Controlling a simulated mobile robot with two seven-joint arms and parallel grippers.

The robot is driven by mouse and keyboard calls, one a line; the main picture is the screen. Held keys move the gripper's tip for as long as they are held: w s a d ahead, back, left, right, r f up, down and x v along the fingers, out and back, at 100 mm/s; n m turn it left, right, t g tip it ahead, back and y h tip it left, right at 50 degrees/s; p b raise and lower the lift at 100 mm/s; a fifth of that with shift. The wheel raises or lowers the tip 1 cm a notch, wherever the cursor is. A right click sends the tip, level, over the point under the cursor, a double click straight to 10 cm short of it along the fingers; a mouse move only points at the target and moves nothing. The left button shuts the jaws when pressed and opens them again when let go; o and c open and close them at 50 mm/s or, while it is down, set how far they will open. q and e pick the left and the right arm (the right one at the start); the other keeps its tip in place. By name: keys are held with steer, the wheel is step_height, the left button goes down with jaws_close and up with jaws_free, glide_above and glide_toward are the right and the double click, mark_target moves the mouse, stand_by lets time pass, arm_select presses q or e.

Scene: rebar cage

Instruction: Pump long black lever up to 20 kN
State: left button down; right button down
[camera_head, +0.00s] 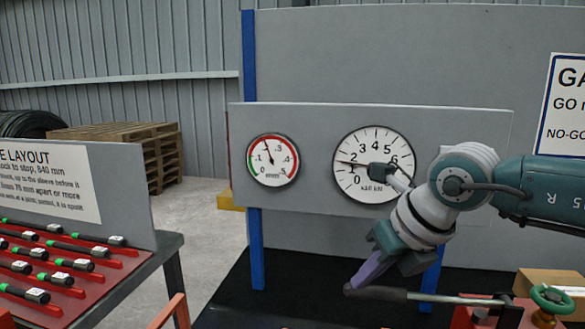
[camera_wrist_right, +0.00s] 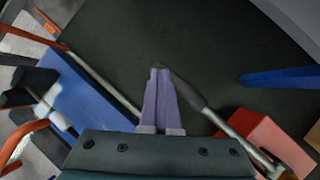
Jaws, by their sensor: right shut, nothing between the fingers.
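The long black lever (camera_head: 380,294) lies nearly level at the bottom right of the head view, its metal rod running right to the red pump (camera_head: 490,314). The lever's grip also shows in the wrist view (camera_wrist_right: 188,86). My right gripper (camera_head: 353,286) is shut and empty, its purple fingers (camera_wrist_right: 157,70) beside the grip's free end; I cannot tell whether they touch it. The large kN gauge (camera_head: 392,143), marked x10 kN, has its needle pointing left, about between 1 and 2. My right arm partly covers its lower right. My left gripper is out of view.
A smaller mm/m gauge (camera_head: 272,160) hangs left of the large one on the grey panel (camera_head: 312,125). A green handwheel (camera_head: 552,298) sits by the pump. A bench with red racks of dark sleeves (camera_head: 75,265) stands left. Blue posts (camera_head: 256,250) hold the panel.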

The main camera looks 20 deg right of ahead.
step_height(320, 180, up, 10)
steer(key=s+d+p, duration=0.1)
steer(key=d+p, duration=0.1)
steer(key=p, duration=0.7)
steer(key=shift+s+d, duration=0.15)
steer(key=shift+s, duration=0.1)
steer(key=shift+d, duration=0.1)
